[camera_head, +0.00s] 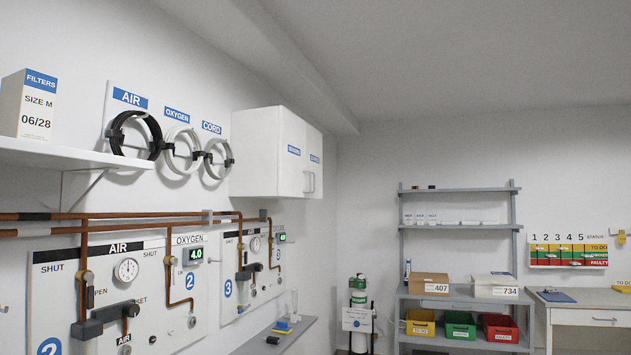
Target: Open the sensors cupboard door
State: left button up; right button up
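A white wall cupboard (256,150) hangs on the left wall, past the hose coils. Its front has two doors, the left one (291,128) and the right one (315,140), and both look shut. Each door bears a small blue label, too small to read surely, so I cannot tell which is the sensors door. Grey bar handles (309,182) sit close together low on the doors, near where they meet. Neither of my grippers is in view.
Copper pipes (130,216) and gauge panels run along the left wall below the cupboard. A narrow grey shelf (262,343) juts out beneath it. A grey shelving unit (402,240) with coloured bins, a gas cylinder (359,300) and a desk (585,307) stand at the back.

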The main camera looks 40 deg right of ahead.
aim_at(292, 171)
jog(key=i+l, duration=0.65)
jog(key=l, duration=0.15)
jog(key=i+l+z, duration=0.15)
jog(key=i+l, duration=0.5)
jog(key=l, duration=0.15)
